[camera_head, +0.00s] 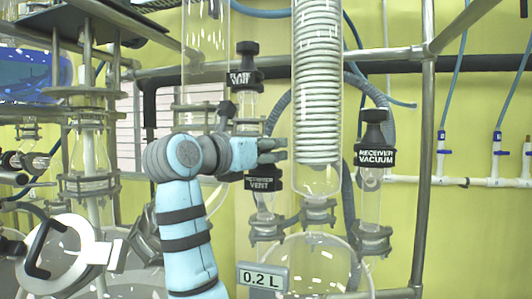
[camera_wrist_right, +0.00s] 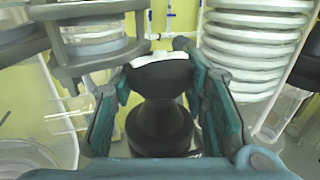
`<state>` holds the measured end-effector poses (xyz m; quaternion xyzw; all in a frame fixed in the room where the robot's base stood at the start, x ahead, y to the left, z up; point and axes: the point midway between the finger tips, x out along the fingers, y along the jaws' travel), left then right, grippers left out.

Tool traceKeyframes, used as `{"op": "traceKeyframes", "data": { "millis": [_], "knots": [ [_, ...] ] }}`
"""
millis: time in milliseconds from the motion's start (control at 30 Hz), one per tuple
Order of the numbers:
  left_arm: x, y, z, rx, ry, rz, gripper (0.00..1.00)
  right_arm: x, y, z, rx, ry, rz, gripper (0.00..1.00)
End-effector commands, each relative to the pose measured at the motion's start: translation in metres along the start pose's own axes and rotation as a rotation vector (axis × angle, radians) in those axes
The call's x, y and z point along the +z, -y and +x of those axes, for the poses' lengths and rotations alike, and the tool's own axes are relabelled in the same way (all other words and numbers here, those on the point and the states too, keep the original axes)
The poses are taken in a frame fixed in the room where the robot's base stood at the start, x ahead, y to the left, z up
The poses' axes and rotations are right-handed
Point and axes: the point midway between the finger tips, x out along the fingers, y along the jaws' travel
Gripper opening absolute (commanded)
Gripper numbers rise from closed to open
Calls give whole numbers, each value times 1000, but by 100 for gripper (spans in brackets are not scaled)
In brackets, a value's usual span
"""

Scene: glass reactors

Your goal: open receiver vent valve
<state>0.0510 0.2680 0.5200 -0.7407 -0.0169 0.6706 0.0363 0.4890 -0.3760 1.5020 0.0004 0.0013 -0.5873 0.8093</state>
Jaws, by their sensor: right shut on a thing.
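The receiver vent valve (camera_head: 263,184) has a black label collar, partly hidden behind my gripper, and sits on a glass tube left of the coiled condenser. My right gripper (camera_head: 272,151) is at its top, with its fingers around the knob. In the right wrist view the black knob (camera_wrist_right: 160,76), wide at the top and narrow at the waist, stands between the two teal fingers, which are shut on it. My left gripper is in neither view.
The flask vent valve (camera_head: 242,78) stands just above and left of my gripper. The coiled glass condenser (camera_head: 317,85) is close on its right. The receiver vacuum valve (camera_head: 374,155) stands further right. A 0.2 L display (camera_head: 263,277) is below. Metal frame bars (camera_head: 424,180) surround the glassware.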

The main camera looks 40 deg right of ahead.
Motion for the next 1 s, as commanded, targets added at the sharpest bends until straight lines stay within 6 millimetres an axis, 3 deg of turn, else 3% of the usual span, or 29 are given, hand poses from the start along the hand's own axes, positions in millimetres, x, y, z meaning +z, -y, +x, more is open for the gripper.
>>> {"op": "traceKeyframes", "data": {
  "millis": [500,1000],
  "knots": [
    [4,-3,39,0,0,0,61,-1,2,0,391,9,4,12],
    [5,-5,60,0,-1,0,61,0,2,1,693,6,1,12]
  ]
}}
